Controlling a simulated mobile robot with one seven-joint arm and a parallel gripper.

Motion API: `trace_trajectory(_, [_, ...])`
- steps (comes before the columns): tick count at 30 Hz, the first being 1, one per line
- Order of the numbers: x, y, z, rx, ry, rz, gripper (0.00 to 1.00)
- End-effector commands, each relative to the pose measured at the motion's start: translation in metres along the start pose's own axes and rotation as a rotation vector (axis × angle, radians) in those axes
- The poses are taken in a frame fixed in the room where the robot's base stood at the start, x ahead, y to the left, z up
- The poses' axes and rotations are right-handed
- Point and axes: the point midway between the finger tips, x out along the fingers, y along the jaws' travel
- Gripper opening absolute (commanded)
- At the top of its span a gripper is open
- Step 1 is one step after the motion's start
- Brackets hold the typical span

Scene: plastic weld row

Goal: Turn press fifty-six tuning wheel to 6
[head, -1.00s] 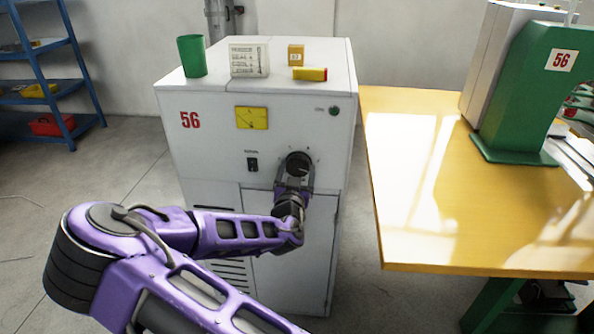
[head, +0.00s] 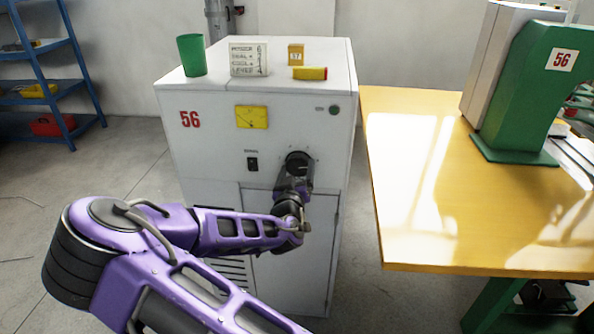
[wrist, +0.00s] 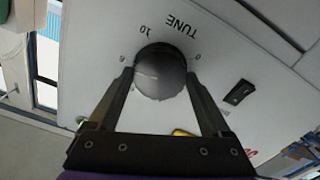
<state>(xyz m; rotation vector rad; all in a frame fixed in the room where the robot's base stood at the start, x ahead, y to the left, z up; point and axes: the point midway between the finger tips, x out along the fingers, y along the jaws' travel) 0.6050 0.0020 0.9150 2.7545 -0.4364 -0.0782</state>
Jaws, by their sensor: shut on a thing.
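The tuning wheel is a round black knob (head: 298,158) on the upper right front of the white cabinet marked 56 (head: 230,130). My gripper (head: 297,172) reaches it from below and in front. In the wrist view the knob (wrist: 160,70) sits between the two fingers of my gripper (wrist: 160,77), one on each side, shut on it. The label TUNE (wrist: 180,22) and marks such as 10 and 0 show upside down around it. A faint pale mark shows on the knob's face, but I cannot read its setting. The fingers cover part of the scale.
A rocker switch (head: 252,164), a yellow meter (head: 252,117) and a green lamp (head: 334,110) are on the same panel. A green cup (head: 192,55), a note card (head: 248,60) and small boxes stand on top. A yellow-topped table (head: 450,235) is close on the right.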

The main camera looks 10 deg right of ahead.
Motion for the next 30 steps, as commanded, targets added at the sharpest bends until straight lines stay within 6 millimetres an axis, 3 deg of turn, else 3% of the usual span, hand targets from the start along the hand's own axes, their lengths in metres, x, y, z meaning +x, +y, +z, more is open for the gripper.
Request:
trace_trajectory(18, [-0.0001, -0.0009, 0.0004, -0.582, 0.0, 0.0, 0.27])
trace_trajectory(30, [-0.0001, -0.0012, 0.0009, -0.852, 0.0, 0.0, 0.27])
